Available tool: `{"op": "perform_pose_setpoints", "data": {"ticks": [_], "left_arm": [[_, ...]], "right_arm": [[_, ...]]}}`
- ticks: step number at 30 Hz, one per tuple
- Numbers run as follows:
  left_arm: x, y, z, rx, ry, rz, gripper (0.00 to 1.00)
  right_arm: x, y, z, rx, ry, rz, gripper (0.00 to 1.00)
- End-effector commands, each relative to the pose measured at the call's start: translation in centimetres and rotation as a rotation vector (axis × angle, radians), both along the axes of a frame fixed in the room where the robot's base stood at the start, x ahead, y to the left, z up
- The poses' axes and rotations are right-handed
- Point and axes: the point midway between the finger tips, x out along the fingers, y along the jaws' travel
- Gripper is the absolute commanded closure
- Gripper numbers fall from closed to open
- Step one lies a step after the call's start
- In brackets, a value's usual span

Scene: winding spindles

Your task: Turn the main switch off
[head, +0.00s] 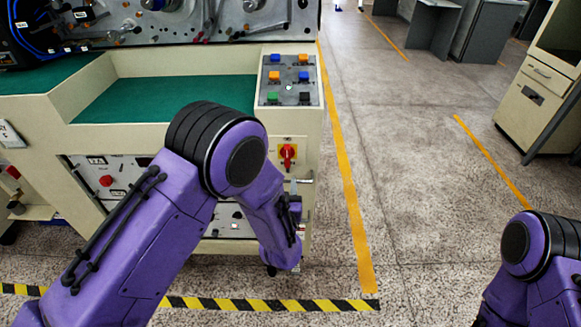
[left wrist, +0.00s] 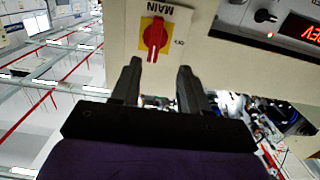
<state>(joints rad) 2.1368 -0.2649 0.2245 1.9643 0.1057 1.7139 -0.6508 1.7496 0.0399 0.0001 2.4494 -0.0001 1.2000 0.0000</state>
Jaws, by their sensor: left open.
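The main switch (head: 288,154) is a red rotary handle on a yellow plate, on the cream front of the machine below the button panel. In the left wrist view the switch (left wrist: 155,35) appears upside down, with its "MAIN" label above it and the red handle close to vertical. My left gripper (left wrist: 158,78) is open and empty, its two dark fingers apart and pointing at the panel. The switch lies just beyond the fingertips, nearer the left finger in the picture; no contact shows. My right gripper is out of view.
A panel of coloured buttons (head: 289,80) sits above the switch. A lower panel with a red button (head: 106,181) is to the left. A red display (left wrist: 300,28) shows in the left wrist view. The floor right of the machine is clear up to a cabinet (head: 535,105).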

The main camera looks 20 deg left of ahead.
Motion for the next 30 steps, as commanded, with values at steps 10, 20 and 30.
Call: {"op": "perform_pose_setpoints", "data": {"ticks": [10, 20, 30], "left_arm": [[6.4, 0.8, 1.7, 0.015, -0.053, 0.005, 0.55], [10.8, 2.1, 1.4, 0.017, -0.048, 0.003, 0.55], [11.0, 2.1, 1.4, 0.017, -0.048, 0.001, 0.85]], "right_arm": [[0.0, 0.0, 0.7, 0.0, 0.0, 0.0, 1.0], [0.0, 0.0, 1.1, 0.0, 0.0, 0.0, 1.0], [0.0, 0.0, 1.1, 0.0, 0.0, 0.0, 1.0]]}}
